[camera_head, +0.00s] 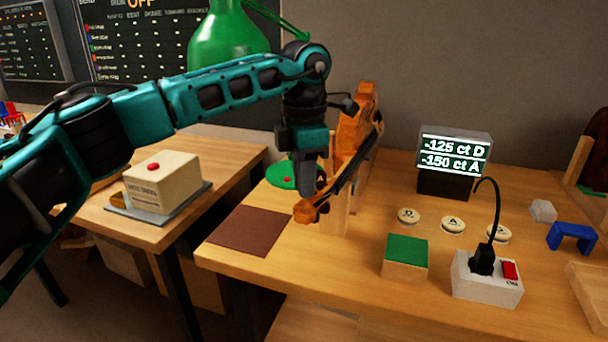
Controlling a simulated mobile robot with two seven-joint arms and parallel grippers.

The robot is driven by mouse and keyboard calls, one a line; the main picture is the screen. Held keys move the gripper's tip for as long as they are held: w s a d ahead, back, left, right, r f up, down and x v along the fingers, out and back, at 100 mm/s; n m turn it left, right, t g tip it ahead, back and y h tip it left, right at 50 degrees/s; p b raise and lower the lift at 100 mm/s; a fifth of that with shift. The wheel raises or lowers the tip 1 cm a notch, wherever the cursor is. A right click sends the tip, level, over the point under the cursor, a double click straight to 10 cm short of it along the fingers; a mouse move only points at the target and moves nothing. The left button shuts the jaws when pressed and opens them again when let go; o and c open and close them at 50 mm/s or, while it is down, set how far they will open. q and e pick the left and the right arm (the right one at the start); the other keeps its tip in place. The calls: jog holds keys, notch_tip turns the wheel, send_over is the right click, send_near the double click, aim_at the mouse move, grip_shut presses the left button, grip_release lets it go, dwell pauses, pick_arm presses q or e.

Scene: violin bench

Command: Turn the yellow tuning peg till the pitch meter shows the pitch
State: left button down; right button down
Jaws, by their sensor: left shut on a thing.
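The violin (356,120) is held up in a wooden stand on the bench, with its scroll (306,212) toward me. My left gripper (308,192) points down at the pegbox, just behind the scroll. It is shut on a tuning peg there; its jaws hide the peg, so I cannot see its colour. The pitch meter (455,152) stands to the right, and its screen reads -125 ct D and -150 ct A. My right gripper is not in view.
Round D and A buttons (453,225), a green block (405,252) and a power strip (487,280) with a red switch are at right. A brown mat (249,230) lies left of the scroll. A green lamp (229,38) hangs behind my arm.

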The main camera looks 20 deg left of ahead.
pick_arm(q)
jog(key=n+p, duration=0.1)
jog(key=n, duration=0.4)
jog(key=shift+s+d, duration=0.1)
jog(key=shift+d, duration=0.05)
jog(key=shift+n, duration=0.4)
jog(key=c, duration=1.2)
grip_release()
notch_tip(320, 180, up, 13)
jog(key=shift+p, duration=0.45)
dwell(0.6)
